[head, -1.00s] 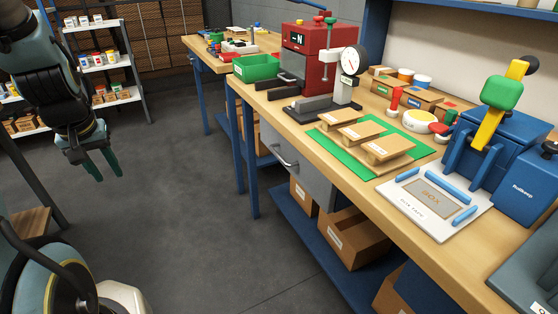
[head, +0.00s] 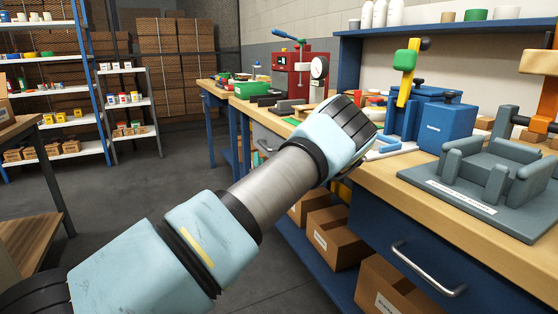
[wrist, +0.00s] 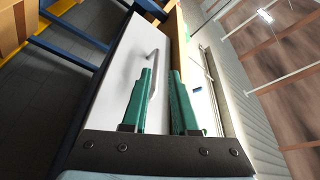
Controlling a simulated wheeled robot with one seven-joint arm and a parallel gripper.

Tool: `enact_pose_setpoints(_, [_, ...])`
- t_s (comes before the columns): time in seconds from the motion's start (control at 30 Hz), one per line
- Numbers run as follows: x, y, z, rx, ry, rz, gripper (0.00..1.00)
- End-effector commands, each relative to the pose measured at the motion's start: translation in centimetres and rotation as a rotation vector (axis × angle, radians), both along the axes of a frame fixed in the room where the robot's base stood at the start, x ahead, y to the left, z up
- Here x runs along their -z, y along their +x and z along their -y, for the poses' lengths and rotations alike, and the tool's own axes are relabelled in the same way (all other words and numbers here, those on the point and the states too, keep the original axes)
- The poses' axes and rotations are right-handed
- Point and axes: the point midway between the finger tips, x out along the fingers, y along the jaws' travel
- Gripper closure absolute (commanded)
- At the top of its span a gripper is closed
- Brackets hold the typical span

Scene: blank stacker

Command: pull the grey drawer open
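The grey drawer (head: 270,140) is under the top of the wooden bench; my arm covers part of it in the head view. In the wrist view its pale front (wrist: 118,75) fills the left of the middle, with a silver bar handle (wrist: 156,62) on it. My gripper (wrist: 161,72) is open, its two green fingers apart and pointing at the drawer. The handle shows at the inner side of the left finger, partly covered by it. I cannot tell whether they touch. The drawer looks shut. My gripper is mostly hidden behind my arm in the head view.
A blue drawer (head: 405,245) with its own silver handle is nearer on the right. A grey fixture (head: 492,180) and a blue press (head: 445,125) stand on top. The floor at left is clear.

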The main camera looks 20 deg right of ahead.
Motion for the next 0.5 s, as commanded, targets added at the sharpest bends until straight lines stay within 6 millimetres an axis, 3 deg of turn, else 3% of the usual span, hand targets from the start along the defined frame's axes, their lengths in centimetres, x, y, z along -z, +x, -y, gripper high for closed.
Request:
enact_pose_setpoints(0.17, [-0.3,0.3,1.3,0.023,0.017,0.046,0.73])
enact_pose_setpoints(0.5, [-1.5,5.9,2.4,0.022,0.016,0.041,0.73])
